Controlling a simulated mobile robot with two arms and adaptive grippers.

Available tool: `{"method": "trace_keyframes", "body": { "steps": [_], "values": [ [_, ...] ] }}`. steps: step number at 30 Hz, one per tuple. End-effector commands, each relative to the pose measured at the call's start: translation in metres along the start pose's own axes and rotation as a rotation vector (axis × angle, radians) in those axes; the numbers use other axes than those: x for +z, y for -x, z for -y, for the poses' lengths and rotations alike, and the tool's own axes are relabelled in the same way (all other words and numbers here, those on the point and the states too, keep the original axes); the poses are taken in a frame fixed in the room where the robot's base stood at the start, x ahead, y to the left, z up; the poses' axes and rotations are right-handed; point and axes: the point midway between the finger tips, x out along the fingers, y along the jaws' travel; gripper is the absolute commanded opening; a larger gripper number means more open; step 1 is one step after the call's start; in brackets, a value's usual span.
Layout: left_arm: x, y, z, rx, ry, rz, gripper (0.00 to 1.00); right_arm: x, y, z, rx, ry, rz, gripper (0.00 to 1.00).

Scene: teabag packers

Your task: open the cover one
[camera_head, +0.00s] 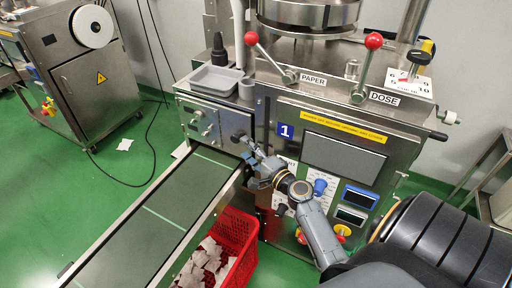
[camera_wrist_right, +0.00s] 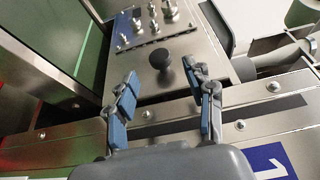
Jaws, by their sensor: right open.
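Machine one is the steel cabinet with a blue "1" sign (camera_head: 285,131); the sign also shows in the wrist view (camera_wrist_right: 270,163). A steel cover plate (camera_head: 238,119) on its left side carries a black knob (camera_wrist_right: 164,61). The plate lies flat against the machine, and it also shows in the wrist view (camera_wrist_right: 192,52). My right gripper (camera_head: 246,156) is in front of this plate, low at its right. In the wrist view the right gripper (camera_wrist_right: 165,92) is open and empty, its blue-padded fingers spread apart, with the knob just beyond the gap between the fingertips. My left gripper is not in view.
A green conveyor (camera_head: 172,212) runs out at the lower left. A red basket (camera_head: 238,232) with white teabags stands beside it. Red-knobbed levers (camera_head: 262,55) rise above the machine. A grey tray (camera_head: 216,79) sits on top.

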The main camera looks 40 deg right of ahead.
Motion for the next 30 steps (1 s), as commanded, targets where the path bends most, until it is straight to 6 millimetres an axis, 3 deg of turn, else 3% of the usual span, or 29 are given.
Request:
{"method": "trace_keyframes", "body": {
  "steps": [10, 19, 30],
  "values": [
    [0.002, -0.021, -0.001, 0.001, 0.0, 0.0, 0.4, 0.0, 0.072, -0.004, 0.002, 0.001, 0.0, 0.53],
    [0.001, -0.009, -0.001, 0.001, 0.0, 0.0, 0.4, 0.012, 0.068, -0.059, 0.145, 0.078, 0.013, 0.53],
    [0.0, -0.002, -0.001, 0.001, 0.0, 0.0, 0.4, 0.031, 0.077, -0.131, 0.316, 0.19, 0.054, 0.53]
  ]
}}
